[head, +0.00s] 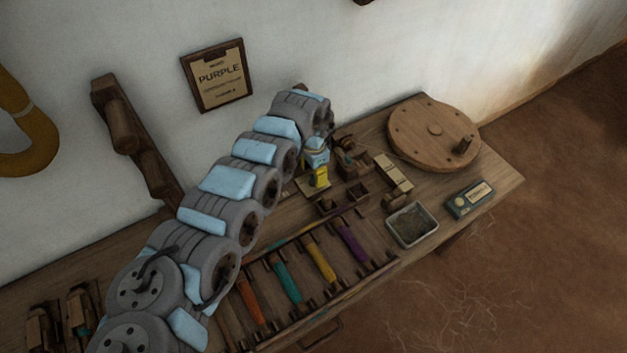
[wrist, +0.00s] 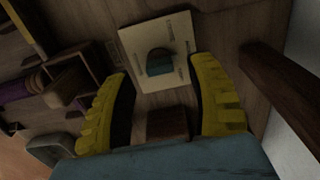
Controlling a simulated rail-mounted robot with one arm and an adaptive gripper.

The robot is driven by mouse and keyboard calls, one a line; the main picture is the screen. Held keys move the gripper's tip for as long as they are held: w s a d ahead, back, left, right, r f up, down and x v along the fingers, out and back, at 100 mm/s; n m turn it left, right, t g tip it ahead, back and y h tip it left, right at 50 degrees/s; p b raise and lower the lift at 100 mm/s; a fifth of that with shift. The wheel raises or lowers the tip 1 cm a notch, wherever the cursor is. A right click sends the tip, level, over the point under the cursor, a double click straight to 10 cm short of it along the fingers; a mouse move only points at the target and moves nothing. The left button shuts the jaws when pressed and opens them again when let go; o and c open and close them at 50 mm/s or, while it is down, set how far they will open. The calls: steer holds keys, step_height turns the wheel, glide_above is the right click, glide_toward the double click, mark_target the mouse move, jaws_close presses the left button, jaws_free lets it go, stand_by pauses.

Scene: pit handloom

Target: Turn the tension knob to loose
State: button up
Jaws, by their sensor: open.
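The likely tension knob (wrist: 159,62) is a dark teal, dome-shaped piece on a cream plate (wrist: 136,42) in the wrist view. Small markings surround it, but they are too blurred to read. My gripper (wrist: 159,76) has its yellow fingers spread apart, with the knob just beyond and between their tips, not visibly touched. A dark brown block (wrist: 167,123) shows between the fingers, nearer the palm. In the head view my gripper (head: 319,182) points down over the bench, and its body hides the knob there.
A wooden bench (head: 505,178) carries a round wooden disc (head: 410,122), a grey tray (head: 428,217), a teal device (head: 470,199) and a rack with coloured spools, including a purple one (head: 351,241). Small wooden blocks crowd my gripper's right. A dark beam (wrist: 285,95) stands close in the wrist view.

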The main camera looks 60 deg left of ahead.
steer(key=shift+f, duration=1.2)
steer(key=shift+c, duration=0.2)
jaws_close()
